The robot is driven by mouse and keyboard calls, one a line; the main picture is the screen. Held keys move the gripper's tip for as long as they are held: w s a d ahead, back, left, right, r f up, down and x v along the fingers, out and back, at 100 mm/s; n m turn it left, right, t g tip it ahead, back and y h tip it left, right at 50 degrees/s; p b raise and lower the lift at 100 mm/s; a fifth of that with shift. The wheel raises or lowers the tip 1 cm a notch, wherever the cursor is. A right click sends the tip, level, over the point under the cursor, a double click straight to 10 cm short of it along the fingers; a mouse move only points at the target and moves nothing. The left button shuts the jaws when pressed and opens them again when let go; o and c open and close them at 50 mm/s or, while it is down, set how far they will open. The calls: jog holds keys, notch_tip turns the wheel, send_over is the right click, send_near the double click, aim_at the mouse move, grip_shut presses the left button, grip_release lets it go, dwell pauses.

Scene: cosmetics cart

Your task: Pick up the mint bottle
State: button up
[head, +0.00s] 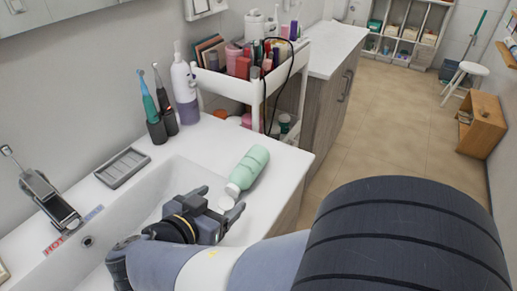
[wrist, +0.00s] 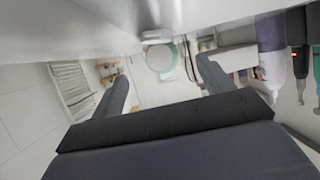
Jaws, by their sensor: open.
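The mint bottle (head: 248,168) lies on its side on the white counter beside the sink, its white cap end toward my gripper. My gripper (head: 217,201) is open and low over the sink's edge, just short of the cap end; nothing shows between its fingers. In the wrist view, the bottle appears end-on as a mint ring around a white cap (wrist: 162,58), between and beyond the two open fingers (wrist: 162,88). I cannot tell the exact gap between fingers and bottle.
The sink basin (head: 165,190) lies left of my gripper, with a tap (head: 48,198) and grey soap dish (head: 122,168). Electric toothbrushes (head: 155,112) and a white-purple bottle (head: 184,90) stand behind. A loaded white cart (head: 245,90) stands beyond the counter.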

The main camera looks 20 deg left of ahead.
aim_at(238, 184)
jog(key=p+x, duration=0.1)
jog(key=x, duration=0.8)
jog(key=shift+r, duration=0.1)
jog(key=c, duration=1.1)
